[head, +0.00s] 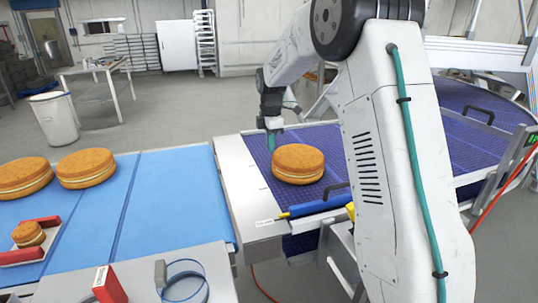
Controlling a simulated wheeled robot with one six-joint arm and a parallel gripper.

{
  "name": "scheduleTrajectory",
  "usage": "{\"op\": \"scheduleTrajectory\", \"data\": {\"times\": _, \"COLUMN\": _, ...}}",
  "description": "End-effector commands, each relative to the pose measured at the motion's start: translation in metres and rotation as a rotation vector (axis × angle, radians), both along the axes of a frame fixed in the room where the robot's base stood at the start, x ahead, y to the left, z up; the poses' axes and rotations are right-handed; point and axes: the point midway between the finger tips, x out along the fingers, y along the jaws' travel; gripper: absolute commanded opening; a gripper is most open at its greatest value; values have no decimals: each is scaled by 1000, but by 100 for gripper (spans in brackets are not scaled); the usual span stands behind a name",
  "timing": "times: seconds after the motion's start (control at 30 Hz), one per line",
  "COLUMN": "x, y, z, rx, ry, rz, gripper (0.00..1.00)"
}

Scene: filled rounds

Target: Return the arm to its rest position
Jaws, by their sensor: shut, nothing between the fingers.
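My arm rises at the right of the head view and bends over toward the middle. A round filled cake (298,164) lies flat on the purple belt, just in front of and to the right of the gripper. The gripper looks apart from it.
A white bin (54,118) and table (97,70) stand behind.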

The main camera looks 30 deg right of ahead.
Motion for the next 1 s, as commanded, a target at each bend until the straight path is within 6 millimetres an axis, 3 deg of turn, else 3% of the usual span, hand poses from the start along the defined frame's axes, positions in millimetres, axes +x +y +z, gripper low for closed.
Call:
{"op": "scheduleTrajectory", "data": {"times": 0.27, "x": 0, "y": 1, "z": 6, "rx": 0, "ry": 1, "rz": -16, "gripper": 0}}
{"op": "scheduleTrajectory", "data": {"times": 0.47, "x": -12, "y": 3, "z": -5, "rx": 3, "ry": 39, "rz": -230, "gripper": 0}}
{"op": "scheduleTrajectory", "data": {"times": 0.53, "x": -29, "y": 6, "z": -13, "rx": 3, "ry": 79, "rz": -350, "gripper": 0}}
{"op": "scheduleTrajectory", "data": {"times": 0.63, "x": -61, "y": 16, "z": -7, "rx": -7, "ry": 112, "rz": -523, "gripper": 0}}
{"op": "scheduleTrajectory", "data": {"times": 1.0, "x": -196, "y": 66, "z": 44, "rx": -54, "ry": 135, "rz": -1037, "gripper": 0}}
